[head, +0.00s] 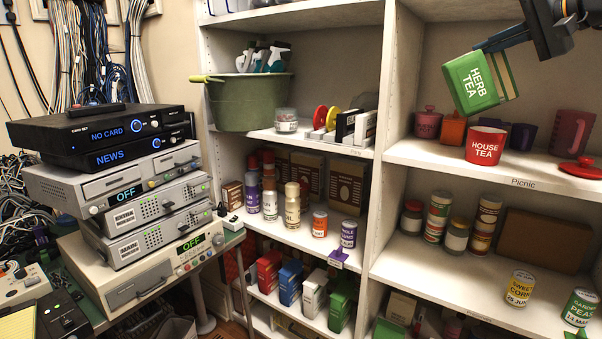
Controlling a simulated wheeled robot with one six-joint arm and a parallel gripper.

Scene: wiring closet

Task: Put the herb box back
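The herb box, a green box lettered "HERB TEA" (470,86), is in the air at the upper right of the head view. It is tilted, with its striped side to the right. My gripper (508,40) reaches in from the top right and is shut on the box's upper part; the far finger is hidden. The box is in front of the right bay and appears above the red "HOUSE TEA" container (485,147), apart from it.
The Picnic shelf (440,158) holds several cups and a red lid (580,168). Cans stand on the shelf below. Red, blue, white and green boxes (340,306) fill a lower left shelf. A green tub (250,103) stands upper left, beside stacked electronics (130,190).

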